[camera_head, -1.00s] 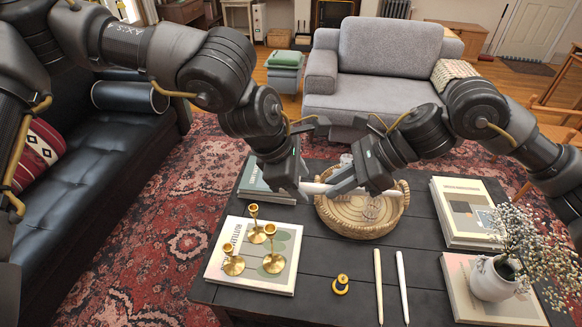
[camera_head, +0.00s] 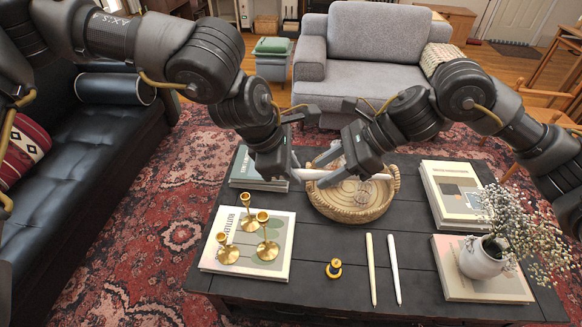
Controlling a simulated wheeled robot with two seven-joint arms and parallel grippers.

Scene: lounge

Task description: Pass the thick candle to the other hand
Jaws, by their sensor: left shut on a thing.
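The thick candle, a white one (camera_head: 308,174), lies about level above the woven tray, between my two grippers. My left gripper (camera_head: 288,174) is shut on its left part. My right gripper (camera_head: 328,170) is at the candle's other part, with its fingers spread apart around it. The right gripper hides the candle's right part, and I cannot see whether its fingers touch the candle. A thin cream candle (camera_head: 371,270) and a thin white candle (camera_head: 394,269) lie side by side on the dark table (camera_head: 320,237).
The round woven tray (camera_head: 350,214) sits below the grippers. Brass candlesticks (camera_head: 268,250) stand on a book (camera_head: 280,268) at left. A small brass holder (camera_head: 333,268) is at the front. Books (camera_head: 452,192) and a white flower vase (camera_head: 481,260) are at right.

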